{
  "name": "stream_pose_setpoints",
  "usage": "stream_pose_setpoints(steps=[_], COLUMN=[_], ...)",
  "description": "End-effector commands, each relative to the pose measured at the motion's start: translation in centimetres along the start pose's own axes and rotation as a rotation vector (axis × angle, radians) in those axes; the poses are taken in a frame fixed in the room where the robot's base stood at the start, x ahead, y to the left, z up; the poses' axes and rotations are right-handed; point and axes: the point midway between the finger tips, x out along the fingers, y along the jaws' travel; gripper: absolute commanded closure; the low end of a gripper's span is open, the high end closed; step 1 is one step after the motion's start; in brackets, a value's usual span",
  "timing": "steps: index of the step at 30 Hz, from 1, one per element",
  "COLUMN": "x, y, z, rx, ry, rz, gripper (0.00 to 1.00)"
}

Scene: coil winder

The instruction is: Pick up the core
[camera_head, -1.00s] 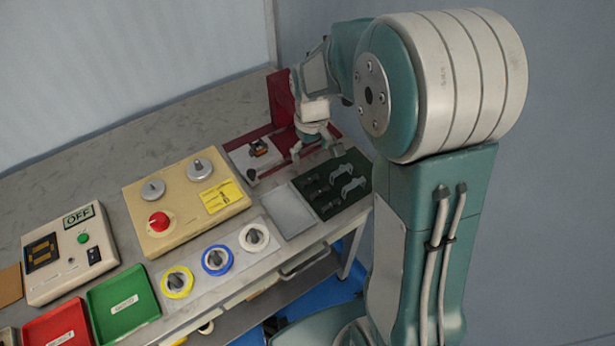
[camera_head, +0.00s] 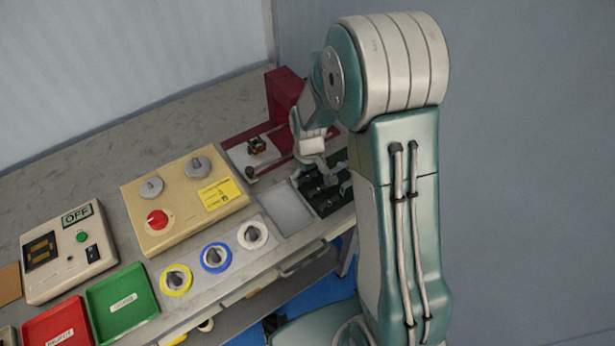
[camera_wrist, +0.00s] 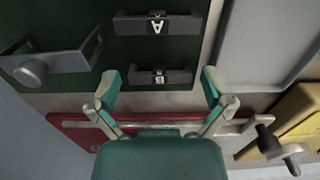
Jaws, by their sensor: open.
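A dark green tray (camera_wrist: 95,55) holds the parts. In the wrist view, a black core-like piece marked A (camera_wrist: 158,24) lies farther off. A second black piece with a small white mark (camera_wrist: 160,75) lies closer, between my fingertips in the picture. Which of them is the task's core I cannot tell. My gripper (camera_wrist: 159,80) is open and empty, its two teal fingertips to either side of the nearer piece; whether they touch it is unclear. In the head view, my gripper (camera_head: 327,183) is over the tray (camera_head: 334,207) and hides much of it.
A metal bracket with a round knob (camera_wrist: 58,65) lies left of the black pieces. A grey empty tray (camera_head: 287,210) is beside the green one. A red frame (camera_head: 284,95) stands behind. Yellow, blue and white spools (camera_head: 215,258) and a beige control box (camera_head: 188,200) are further left.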

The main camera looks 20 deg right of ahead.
Motion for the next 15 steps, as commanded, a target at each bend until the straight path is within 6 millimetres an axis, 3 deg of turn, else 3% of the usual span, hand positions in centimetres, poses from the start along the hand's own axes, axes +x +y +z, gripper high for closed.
stream_pose_setpoints(steps=[2,5,6,15], x=[-0.02,-0.03,-0.02,0.02], y=[0.00,0.00,0.00,0.00], z=[0.00,0.00,0.00,-0.01], rx=[0.000,0.000,0.000,0.000], ry=[0.000,0.000,0.000,-0.001], rz=[0.000,0.000,0.000,0.000], gripper=[0.04,0.49,0.56,0.56])
